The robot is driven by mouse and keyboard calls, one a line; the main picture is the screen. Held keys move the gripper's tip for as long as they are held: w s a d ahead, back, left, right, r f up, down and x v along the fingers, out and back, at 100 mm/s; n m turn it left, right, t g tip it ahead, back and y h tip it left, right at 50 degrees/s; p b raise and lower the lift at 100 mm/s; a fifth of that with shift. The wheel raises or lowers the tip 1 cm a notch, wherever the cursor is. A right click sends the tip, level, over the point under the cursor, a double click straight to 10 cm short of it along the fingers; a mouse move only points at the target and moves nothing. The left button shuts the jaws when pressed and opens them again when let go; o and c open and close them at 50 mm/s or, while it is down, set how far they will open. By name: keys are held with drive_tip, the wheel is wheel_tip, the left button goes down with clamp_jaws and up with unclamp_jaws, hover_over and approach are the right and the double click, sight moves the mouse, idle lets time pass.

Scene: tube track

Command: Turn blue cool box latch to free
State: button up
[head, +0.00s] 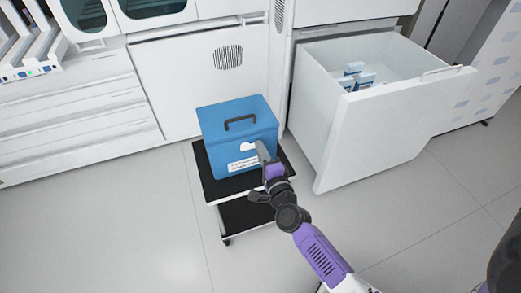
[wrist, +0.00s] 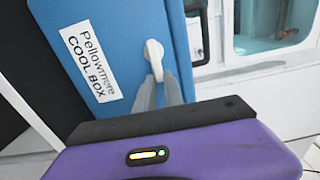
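The white latch (wrist: 153,50) has a round hub with a short lever, which points towards the bottom of the wrist view. My gripper (wrist: 159,88) is at the front of the box, its two grey fingers close on either side of the lever's end. In the head view my gripper (head: 263,153) hides part of the box's front right.
The box sits on a small dark-topped cart (head: 212,185) with a lower shelf. An open white drawer (head: 375,130) with small boxes in it juts out on the right. White cabinets (head: 200,75) stand behind. The floor at left front is clear.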

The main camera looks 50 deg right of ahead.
drive_tip(key=o, duration=0.4)
drive_tip(key=shift+o, duration=0.2)
drive_tip(key=v, duration=0.7)
drive_tip(key=shift+s+a, duration=0.25)
drive_tip(key=shift+s, duration=0.1)
drive_tip(key=shift+f, duration=0.1)
